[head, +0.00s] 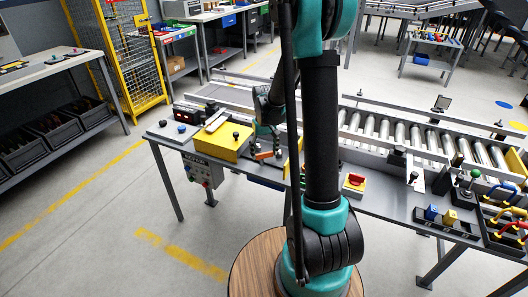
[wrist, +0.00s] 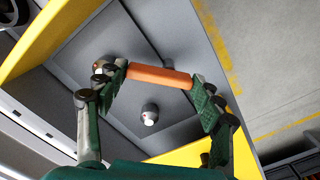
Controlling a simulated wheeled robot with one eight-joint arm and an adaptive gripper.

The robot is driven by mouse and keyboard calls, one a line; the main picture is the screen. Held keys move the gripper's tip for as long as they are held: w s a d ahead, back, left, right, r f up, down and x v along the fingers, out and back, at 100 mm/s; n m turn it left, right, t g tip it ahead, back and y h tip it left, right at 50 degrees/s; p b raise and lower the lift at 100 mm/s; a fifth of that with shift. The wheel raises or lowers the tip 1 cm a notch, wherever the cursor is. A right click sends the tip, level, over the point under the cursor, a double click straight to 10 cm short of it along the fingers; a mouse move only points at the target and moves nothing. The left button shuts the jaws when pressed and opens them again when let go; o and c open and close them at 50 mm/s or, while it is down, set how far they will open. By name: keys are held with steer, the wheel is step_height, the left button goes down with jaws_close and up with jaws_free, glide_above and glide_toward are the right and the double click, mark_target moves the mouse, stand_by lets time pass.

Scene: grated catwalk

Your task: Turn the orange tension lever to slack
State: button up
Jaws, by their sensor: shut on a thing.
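The orange tension lever (wrist: 160,76) is a short bar lying between the two green finger pads of my gripper (wrist: 160,84) in the wrist view. The pads press on its two ends, so my gripper is shut on it. Behind it is a grey plate (wrist: 172,105) with round metal knobs, bordered by yellow panels (wrist: 215,158). In the head view the lever (head: 264,155) is a small orange patch at the workbench's front edge, left of my arm. My arm hides part of that area, and no slack marking is readable.
A yellow box (head: 222,143) with a black knob stands left of the lever on the bench. A roller conveyor (head: 425,130) runs behind and right of my arm. Floor in front is clear.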

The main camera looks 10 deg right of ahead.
steer(key=m, duration=0.4)
steer(key=shift+s+m, duration=0.25)
steer(key=shift+m, duration=0.05)
steer(key=shift+s+a+m, duration=0.1)
steer(key=shift+s+m, duration=0.05)
steer(key=shift+m, duration=1.85)
steer(key=o, duration=1.2)
steer(key=shift+c, duration=0.2)
step_height(320, 180, up, 12)
